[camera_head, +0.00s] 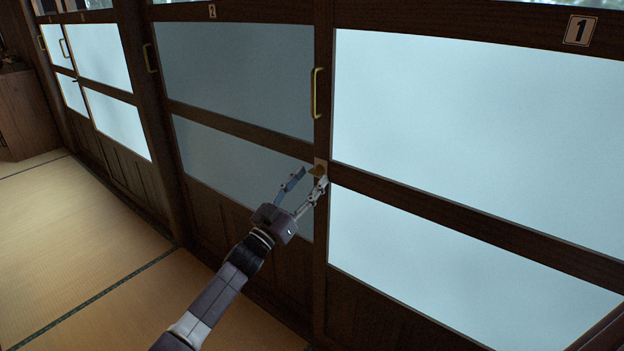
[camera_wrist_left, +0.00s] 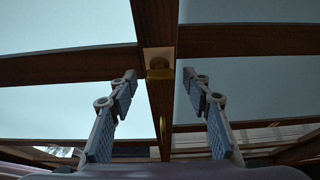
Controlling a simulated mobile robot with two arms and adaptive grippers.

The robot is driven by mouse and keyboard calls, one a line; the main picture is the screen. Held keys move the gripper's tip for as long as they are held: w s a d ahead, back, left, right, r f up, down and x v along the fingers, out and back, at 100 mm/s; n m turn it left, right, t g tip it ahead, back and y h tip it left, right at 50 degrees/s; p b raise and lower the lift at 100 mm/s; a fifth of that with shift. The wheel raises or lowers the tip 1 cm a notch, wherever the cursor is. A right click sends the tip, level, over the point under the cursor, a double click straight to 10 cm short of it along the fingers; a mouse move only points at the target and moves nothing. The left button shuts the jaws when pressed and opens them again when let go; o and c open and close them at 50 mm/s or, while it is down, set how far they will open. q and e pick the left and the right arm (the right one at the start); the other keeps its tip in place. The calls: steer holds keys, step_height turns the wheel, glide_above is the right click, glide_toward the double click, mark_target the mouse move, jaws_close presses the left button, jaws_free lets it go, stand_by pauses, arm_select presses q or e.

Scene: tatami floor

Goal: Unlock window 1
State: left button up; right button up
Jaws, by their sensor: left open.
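Window 1 (camera_head: 480,110) is a dark wooden sliding frame with pale frosted panes, at the right of the head view, under a "1" plate (camera_head: 580,30). A small brass lock (camera_head: 317,169) sits on a light plate on the upright between windows 1 and 2. It also shows in the left wrist view (camera_wrist_left: 158,69). My left gripper (camera_head: 312,178) is open, its two fingers reaching toward the lock. In the left wrist view the lock appears between the fingertips, with visible gaps on both sides. Contact is not visible. My right gripper is out of view.
A brass handle (camera_head: 317,93) stands upright above the lock. Window 2 (camera_head: 235,75) is to the left, with another handle (camera_head: 150,58). Farther left are more frosted windows (camera_head: 100,55) and a wooden cabinet (camera_head: 25,115). The tatami floor (camera_head: 90,240) at lower left is clear.

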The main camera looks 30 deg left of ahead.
arm_select(q)
steer(key=shift+w+r, duration=0.25)
steer(key=shift+w, duration=0.45)
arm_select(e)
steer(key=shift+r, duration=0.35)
arm_select(q)
steer(key=shift+c, duration=0.3)
steer(key=c, duration=1.1)
